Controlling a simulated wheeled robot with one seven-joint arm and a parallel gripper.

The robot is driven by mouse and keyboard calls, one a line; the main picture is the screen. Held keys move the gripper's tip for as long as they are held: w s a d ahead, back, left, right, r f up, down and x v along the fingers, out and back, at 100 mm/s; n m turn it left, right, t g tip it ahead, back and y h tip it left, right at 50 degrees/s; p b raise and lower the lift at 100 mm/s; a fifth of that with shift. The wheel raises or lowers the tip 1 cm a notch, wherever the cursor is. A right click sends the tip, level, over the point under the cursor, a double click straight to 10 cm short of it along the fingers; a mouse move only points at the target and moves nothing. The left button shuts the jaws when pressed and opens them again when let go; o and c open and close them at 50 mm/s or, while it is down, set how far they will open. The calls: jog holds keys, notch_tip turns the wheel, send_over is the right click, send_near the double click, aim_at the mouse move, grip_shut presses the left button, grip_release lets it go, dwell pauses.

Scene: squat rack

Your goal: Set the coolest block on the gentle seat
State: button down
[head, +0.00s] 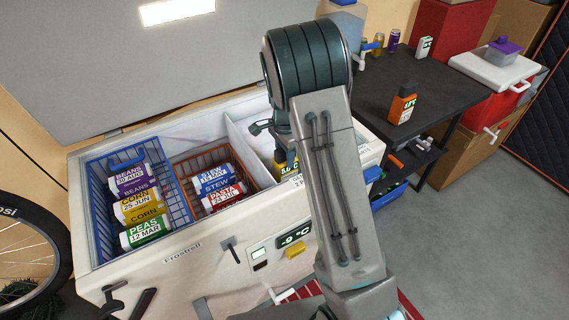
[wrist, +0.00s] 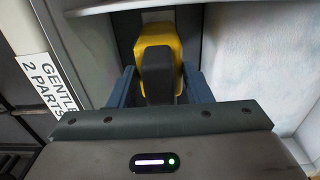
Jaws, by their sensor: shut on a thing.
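My gripper (wrist: 160,88) is shut on a yellow block with a dark grey part (wrist: 160,38), held between its two blue fingers. The block is at the right-hand bay inside the white chest freezer. I cannot tell whether it rests on anything. A white label reading "GENTLE 2 PARTS" (wrist: 47,84) is left of the fingers in the wrist view. The seat itself is not clearly visible. In the head view my arm hides most of the gripper, and a bit of yellow shows beside it.
The open freezer (head: 185,262) holds a blue basket (head: 100,220) of labelled packs and a red basket (head: 188,172) with stew and pasta packs. Its front display (head: 295,237) reads -9 °C. A wheel is at left.

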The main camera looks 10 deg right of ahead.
jog(key=shift+a+f, duration=0.1)
jog(key=shift+f, duration=2)
jog(key=c, duration=0.7)
grip_release()
jog(key=shift+s, duration=0.1)
notch_tip(320, 180, up, 12)
jog(key=shift+r+p, duration=0.1)
jog(key=shift+p, duration=0.2)
jog(key=shift+s+a+r+n+t, duration=0.1)
jog(key=shift+s+r+n+t, duration=0.3)
jog(key=shift+s+r+n, duration=2.9)
jog(key=shift+s+d+f+n+t, duration=0.3)
jog(key=shift+s+n, duration=1.2)
jog(key=shift+s, duration=4.35)
jog(key=shift+s+a+r+n+t, duration=0.4)
jog(key=shift+s+r+n, duration=1.7)
jog(key=shift+s, duration=2.5)
